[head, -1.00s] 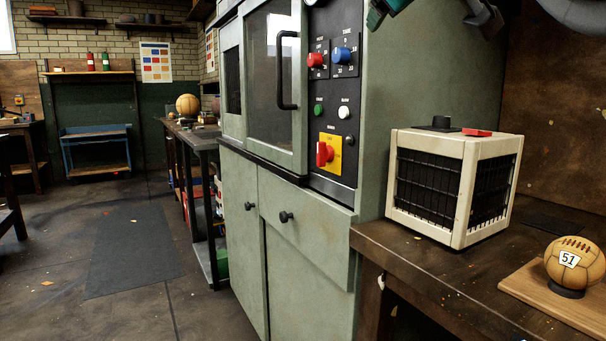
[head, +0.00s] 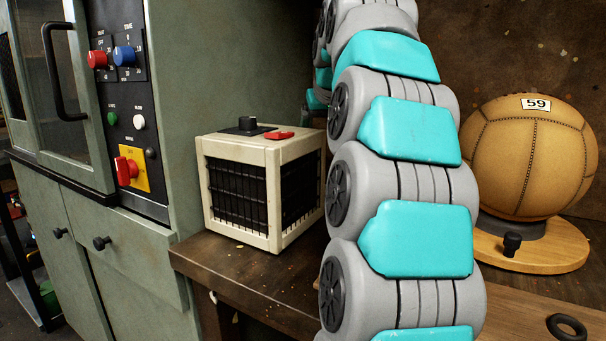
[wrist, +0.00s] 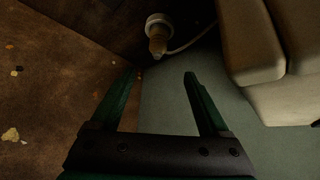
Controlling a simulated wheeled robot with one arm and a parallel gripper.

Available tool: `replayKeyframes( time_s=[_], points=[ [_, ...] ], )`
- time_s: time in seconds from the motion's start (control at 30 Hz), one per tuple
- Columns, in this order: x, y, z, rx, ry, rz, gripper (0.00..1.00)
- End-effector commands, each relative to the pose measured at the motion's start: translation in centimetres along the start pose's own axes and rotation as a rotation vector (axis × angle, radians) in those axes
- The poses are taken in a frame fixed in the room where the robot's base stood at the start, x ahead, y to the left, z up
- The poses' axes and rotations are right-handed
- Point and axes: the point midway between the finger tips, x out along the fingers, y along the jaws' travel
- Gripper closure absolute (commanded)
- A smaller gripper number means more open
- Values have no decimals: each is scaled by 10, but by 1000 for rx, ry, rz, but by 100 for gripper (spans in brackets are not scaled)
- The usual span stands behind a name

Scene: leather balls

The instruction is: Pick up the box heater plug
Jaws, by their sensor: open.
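The box heater (head: 262,185) is a cream box with black grilles, a black knob and a red switch on top. It stands on the dark bench against the green cabinet. In the wrist view, a pale tan plug (wrist: 158,42) with a white round end and a thin pale cable running right lies in the dark beyond my fingertips. My gripper (wrist: 162,75) is open and empty, with the plug ahead of the gap and apart from the fingers. In the head view my arm hides the gripper and the plug.
A brown leather ball marked 59 (head: 530,155) sits on a round wooden stand (head: 550,248) at the right. A large cream form (wrist: 285,70), likely the heater, is close on the right in the wrist view. The green cabinet (head: 240,70) stands left of the bench (head: 225,262).

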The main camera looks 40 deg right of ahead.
Motion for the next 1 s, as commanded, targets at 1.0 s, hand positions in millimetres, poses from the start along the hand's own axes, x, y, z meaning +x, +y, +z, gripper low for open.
replayKeyframes(
  time_s=[1.0],
  points=[
    [81,1,20,-13,-119,-31,21]
  ],
)
